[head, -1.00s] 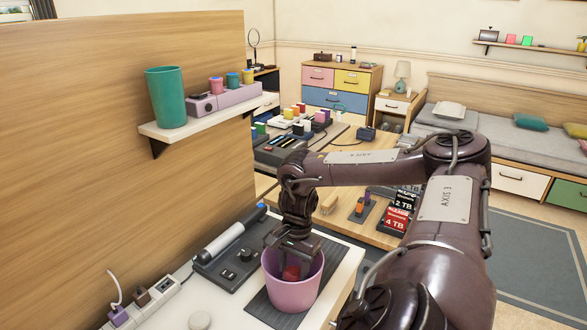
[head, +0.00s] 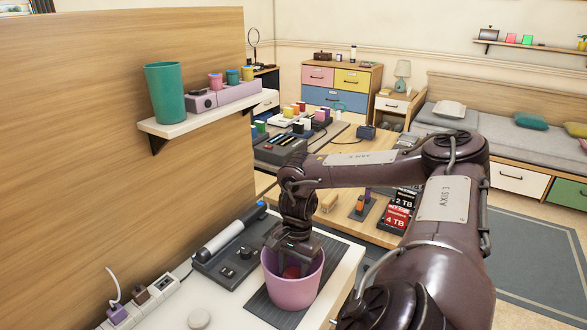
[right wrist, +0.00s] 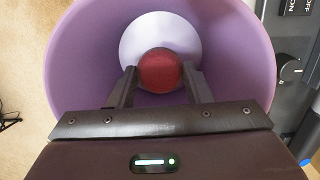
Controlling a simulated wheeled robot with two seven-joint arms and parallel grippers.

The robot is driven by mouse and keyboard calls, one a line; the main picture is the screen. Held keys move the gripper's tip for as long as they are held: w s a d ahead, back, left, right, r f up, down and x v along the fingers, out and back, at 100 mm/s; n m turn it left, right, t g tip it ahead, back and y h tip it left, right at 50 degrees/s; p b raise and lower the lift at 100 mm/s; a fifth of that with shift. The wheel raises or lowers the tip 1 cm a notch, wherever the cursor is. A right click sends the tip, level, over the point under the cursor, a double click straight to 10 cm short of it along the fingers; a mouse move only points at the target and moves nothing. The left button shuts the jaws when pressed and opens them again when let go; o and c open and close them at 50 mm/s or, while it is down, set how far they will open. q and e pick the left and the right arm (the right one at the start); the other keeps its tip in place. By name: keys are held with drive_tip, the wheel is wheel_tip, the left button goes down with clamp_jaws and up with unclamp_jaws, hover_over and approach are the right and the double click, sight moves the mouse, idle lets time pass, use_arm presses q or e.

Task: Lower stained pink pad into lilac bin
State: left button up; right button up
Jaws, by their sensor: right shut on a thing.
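The lilac bin (head: 292,294) stands upright on a dark ribbed mat at the front of the white counter. My right gripper (head: 291,262) points down into its mouth, shut on the stained pink pad (head: 291,272), which looks dark red and round and shows only partly behind the bin's rim. In the right wrist view, the pad (right wrist: 160,70) sits between the two fingertips of the gripper (right wrist: 160,82), over the pale bottom of the bin (right wrist: 75,70). I cannot tell whether the pad touches the bottom. My left gripper is not in view.
A dark control panel (head: 228,262) with knobs lies left of the bin, with a white-and-dark cylinder (head: 223,237) behind it. A power strip (head: 150,299) and a white puck (head: 199,318) are at the front left. A shelf (head: 165,128) holds a green cup (head: 165,92).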

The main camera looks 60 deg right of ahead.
drive_tip(key=shift+f, duration=0.1)
drive_tip(key=o, duration=1)
